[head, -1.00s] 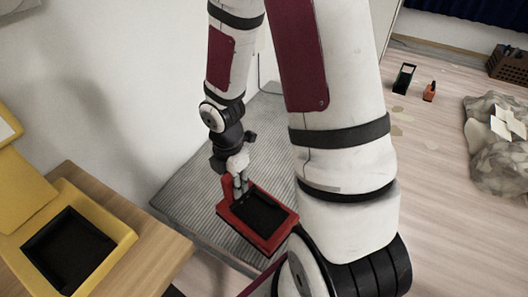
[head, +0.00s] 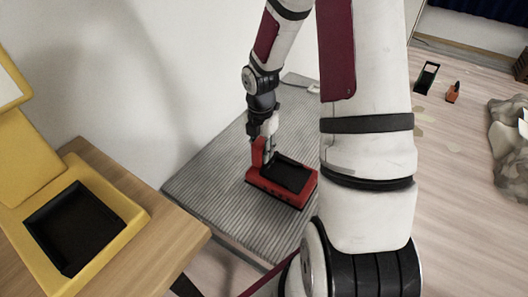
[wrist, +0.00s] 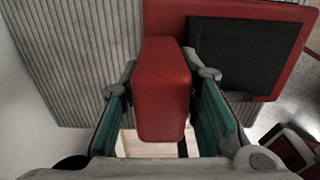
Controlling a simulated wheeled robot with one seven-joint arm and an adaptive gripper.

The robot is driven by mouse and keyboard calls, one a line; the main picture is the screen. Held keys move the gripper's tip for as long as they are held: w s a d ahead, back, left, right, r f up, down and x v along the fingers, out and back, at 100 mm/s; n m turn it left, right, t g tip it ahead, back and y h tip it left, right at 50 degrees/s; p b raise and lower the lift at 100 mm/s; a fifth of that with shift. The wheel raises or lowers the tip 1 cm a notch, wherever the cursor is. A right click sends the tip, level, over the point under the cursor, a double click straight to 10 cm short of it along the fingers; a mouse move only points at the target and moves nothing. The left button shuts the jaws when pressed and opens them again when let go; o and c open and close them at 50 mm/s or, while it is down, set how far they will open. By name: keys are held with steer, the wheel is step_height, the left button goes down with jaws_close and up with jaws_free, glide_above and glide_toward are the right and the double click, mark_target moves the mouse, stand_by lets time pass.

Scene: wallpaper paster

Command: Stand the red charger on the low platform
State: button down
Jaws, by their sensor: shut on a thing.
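The red charger (head: 306,196) has a flat base with a black recess and an upright red block at one end. My gripper (head: 267,148) is shut on that upright block from above. In the wrist view, the charger's upright block (wrist: 163,85) is between the green-padded fingers of my gripper (wrist: 163,110), and its base runs to the upper right. The low platform (head: 210,192) is grey and ribbed, and it also shows in the wrist view (wrist: 75,60). The charger is level over the platform's surface, touching or very close to it; I cannot tell which.
A wooden table (head: 165,235) with a yellow holder (head: 130,205) and its black recess stands at the left. A white wall (head: 120,80) is behind the platform. A green-and-black item (head: 427,77) and a small orange item (head: 453,92) are on the floor at the right, near grey rocks (head: 505,125).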

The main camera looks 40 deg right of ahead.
steer(key=shift+w+d+f+b, duration=0.15)
steer(key=shift+w+d+b, duration=0.15)
steer(key=shift+w+d, duration=0.95)
step_height(320, 180, down, 4)
steer(key=shift+s+d+r+b, duration=0.1)
steer(key=shift+r+b, duration=0.1)
steer(key=shift+b, duration=0.95)
steer(key=c, duration=1.2)
jaws_free()
